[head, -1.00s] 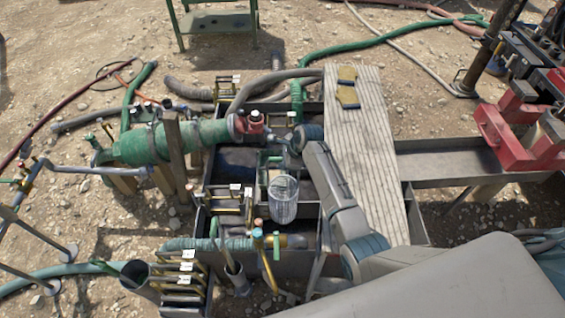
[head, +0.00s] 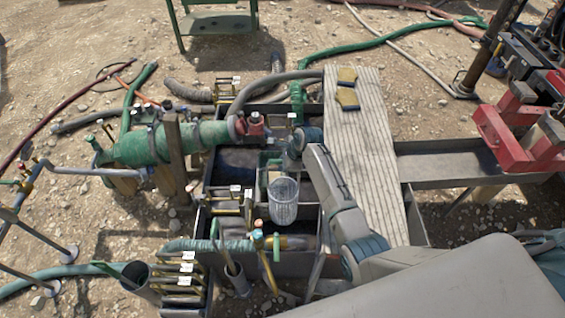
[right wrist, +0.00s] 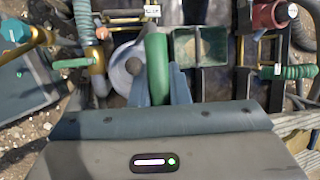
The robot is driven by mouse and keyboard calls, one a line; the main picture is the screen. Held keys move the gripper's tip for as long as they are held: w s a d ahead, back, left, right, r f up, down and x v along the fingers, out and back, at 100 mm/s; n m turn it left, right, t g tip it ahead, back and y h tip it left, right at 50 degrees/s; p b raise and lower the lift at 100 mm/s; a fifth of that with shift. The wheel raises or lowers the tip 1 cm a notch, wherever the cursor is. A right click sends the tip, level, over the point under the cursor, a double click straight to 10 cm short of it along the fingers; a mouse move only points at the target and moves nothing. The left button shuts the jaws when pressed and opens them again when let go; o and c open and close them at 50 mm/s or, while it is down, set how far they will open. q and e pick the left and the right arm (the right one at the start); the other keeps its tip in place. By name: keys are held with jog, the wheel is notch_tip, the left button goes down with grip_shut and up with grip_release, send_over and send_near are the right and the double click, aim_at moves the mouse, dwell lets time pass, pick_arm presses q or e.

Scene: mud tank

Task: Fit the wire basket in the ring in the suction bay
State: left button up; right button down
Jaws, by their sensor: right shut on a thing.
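The wire basket (head: 284,202) is a pale, see-through, upright cylinder over the middle of the tank in the head view. My right gripper (head: 287,160) is just above it. In the right wrist view my right gripper (right wrist: 159,88) is shut on a green bar (right wrist: 157,62), which appears to be the basket's handle. A grey round shape lies left of the bar there; I cannot tell what it is. The basket's lower end appears above the tank floor, but its exact height is unclear. I cannot make out the ring. My left gripper is not in view.
The dark steel tank (head: 262,261) has several walled compartments. A green-wrapped pipe (head: 185,142) and a red fitting (head: 255,124) are at its left and back. A ribbed plank walkway (head: 362,150) lies along its right. Brass-coloured racks (head: 228,208) stand left of the basket.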

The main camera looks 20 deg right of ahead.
jog(key=shift+f, duration=0.1)
jog(key=shift+f+b, duration=3.5)
jog(key=shift+f, duration=3.1)
notch_tip(320, 180, down, 11)
jog(key=b, duration=0.8)
jog(key=shift+f, duration=0.15)
